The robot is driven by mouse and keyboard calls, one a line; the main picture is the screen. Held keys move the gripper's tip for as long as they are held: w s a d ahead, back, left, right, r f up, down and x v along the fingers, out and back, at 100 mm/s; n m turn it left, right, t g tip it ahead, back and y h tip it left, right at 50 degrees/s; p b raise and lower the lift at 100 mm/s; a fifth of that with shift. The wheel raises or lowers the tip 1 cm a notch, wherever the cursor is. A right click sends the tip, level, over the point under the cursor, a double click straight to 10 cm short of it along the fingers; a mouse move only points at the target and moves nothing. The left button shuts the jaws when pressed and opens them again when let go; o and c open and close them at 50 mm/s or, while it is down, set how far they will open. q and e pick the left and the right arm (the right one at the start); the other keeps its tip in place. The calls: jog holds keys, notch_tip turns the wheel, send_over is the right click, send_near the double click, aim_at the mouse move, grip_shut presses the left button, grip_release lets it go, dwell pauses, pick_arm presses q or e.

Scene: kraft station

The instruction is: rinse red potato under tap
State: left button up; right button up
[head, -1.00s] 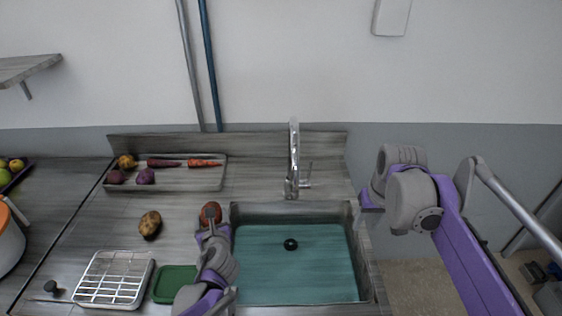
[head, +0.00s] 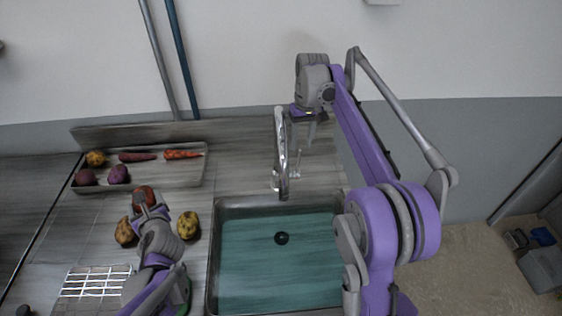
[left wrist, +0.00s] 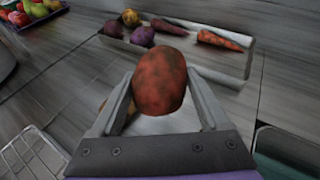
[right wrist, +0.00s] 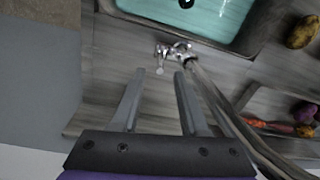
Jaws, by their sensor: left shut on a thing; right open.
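The red potato (left wrist: 160,82) is between the fingers of my left gripper (left wrist: 162,92), which is shut on it. In the head view the red potato (head: 146,193) is over the counter left of the sink, at the tip of my left gripper (head: 145,206). The chrome tap (head: 281,155) stands behind the sink (head: 212,262), its spout pointing towards the basin. My right gripper (head: 303,118) is open and empty, above and just right of the tap. In the right wrist view the tap's lever (right wrist: 174,50) shows just beyond the open fingertips (right wrist: 160,76). I cannot see any water running.
A brown potato (head: 124,232) and a yellow potato (head: 189,226) lie on the counter beside my left arm. A tray (head: 190,177) with carrots and several root vegetables stands at the back left. A wire rack (head: 95,282) is at the front left. The basin is clear except for its drain.

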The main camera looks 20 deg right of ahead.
aim_at(297, 171)
jog(key=f, duration=0.9)
jog(key=shift+a+b, duration=0.25)
jog(key=shift+b, duration=0.05)
grip_shut()
dwell(0.9)
